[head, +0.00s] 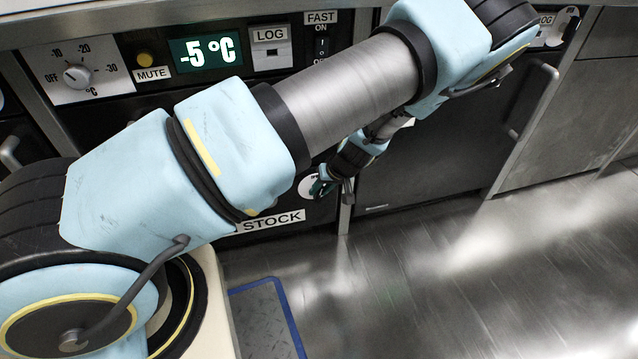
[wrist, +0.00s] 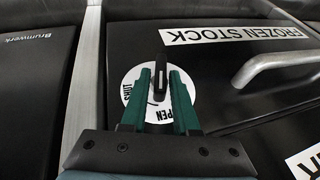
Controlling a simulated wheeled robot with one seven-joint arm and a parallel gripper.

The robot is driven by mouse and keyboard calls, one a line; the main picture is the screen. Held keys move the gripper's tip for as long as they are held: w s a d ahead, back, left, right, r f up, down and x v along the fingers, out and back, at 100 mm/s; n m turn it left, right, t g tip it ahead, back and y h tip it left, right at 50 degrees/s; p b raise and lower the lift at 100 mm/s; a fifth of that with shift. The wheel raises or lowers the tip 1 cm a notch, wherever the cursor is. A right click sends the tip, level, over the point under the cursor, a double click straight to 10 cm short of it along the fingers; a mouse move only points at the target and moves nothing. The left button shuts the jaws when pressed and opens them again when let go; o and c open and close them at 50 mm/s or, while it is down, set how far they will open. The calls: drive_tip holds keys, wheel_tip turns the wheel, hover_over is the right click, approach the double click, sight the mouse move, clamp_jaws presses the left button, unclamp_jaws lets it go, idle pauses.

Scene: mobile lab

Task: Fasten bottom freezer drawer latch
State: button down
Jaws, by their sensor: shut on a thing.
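The freezer drawer front (wrist: 225,65) is dark, with a FROZEN STOCK label (wrist: 238,34); part of the label also shows in the head view (head: 270,222). On it is a round white latch plate (wrist: 133,78) marked SHUT and OPEN, partly seen in the head view (head: 305,187). A black latch lever (wrist: 158,45) crosses the plate. My gripper (wrist: 161,74) has green fingers, one on each side of the lever, and is shut on it. In the head view my gripper (head: 323,187) is small at the plate. The fingers cover part of the plate, and I cannot tell which mark the lever is at.
A bar handle (wrist: 275,65) stands out right of the latch in the wrist view. A metal post (wrist: 84,85) and a dark Brunwerk panel (wrist: 35,60) are at the left. A blue-edged floor mat (head: 262,320) lies below; floor to the right is clear.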

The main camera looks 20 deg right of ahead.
drive_tip(key=y, duration=0.2)
drive_tip(key=shift+d+f+m+t+y, duration=0.25)
drive_tip(key=shift+d+m+t+y, duration=0.05)
drive_tip(key=shift+m, duration=0.1)
drive_tip(key=m+t+y+b, duration=0.1)
drive_tip(key=y+b, duration=0.2)
drive_tip(key=b, duration=0.1)
drive_tip(key=f+m+t+y+b, duration=0.1)
drive_tip(key=y+b, duration=0.3)
drive_tip(key=m+t+y+b, duration=0.1)
drive_tip(key=y+b, duration=0.2)
drive_tip(key=b, duration=0.2)
drive_tip(key=shift+s+d+f, duration=0.1)
drive_tip(key=shift+d+f, duration=0.2)
drive_tip(key=shift+d, duration=0.05)
drive_tip(key=shift+r+y, duration=0.1)
drive_tip(key=shift+y, duration=0.3)
drive_tip(key=c, duration=0.8)
unclamp_jaws()
drive_tip(key=shift+c, duration=0.2)
